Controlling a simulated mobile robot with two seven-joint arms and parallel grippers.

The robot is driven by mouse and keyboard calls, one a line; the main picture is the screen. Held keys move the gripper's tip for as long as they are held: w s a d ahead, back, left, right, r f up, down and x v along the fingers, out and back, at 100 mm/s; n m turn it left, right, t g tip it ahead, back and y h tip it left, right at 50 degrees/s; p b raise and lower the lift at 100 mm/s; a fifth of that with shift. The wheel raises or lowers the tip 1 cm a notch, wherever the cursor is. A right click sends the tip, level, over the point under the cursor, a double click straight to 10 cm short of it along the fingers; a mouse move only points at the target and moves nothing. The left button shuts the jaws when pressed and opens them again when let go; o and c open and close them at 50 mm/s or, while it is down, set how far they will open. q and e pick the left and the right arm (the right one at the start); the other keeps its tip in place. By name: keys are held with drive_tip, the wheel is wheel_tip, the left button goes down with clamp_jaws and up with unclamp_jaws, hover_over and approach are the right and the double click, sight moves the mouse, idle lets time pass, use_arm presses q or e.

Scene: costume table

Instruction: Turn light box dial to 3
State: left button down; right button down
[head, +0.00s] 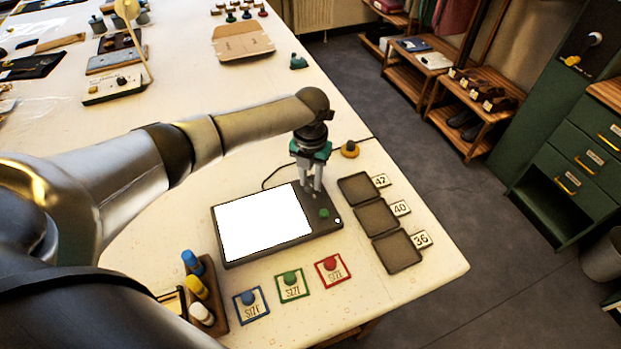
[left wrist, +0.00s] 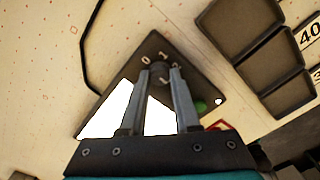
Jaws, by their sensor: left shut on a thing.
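The light box (head: 330,231) lies on the table with its white panel (head: 262,222) lit. It also shows in the left wrist view (left wrist: 188,78). My left gripper (head: 312,192) points down at the box's upper right corner. In the left wrist view its fingers (left wrist: 159,74) are shut on the dark round dial (left wrist: 158,70), one on each side. Small white marks ring the dial, including a 0; the pointer position cannot be told. A green button (head: 324,212) and a small white light sit beside the dial. My right gripper is not in view.
Brown trays (head: 398,252) with number cards stand right of the box, near the table edge. Framed size cards (head: 292,286) and a rack of coloured pegs (head: 207,308) lie in front.

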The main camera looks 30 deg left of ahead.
sight(311, 184)
use_arm(q)
drive_tip(key=shift+m, duration=0.3)
drive_tip(key=c, duration=0.6)
unclamp_jaws()
drive_tip(key=shift+c, duration=0.2)
wheel_tip(311, 184, up, 15)
drive_tip(key=shift+r, duration=0.15)
idle(0.4)
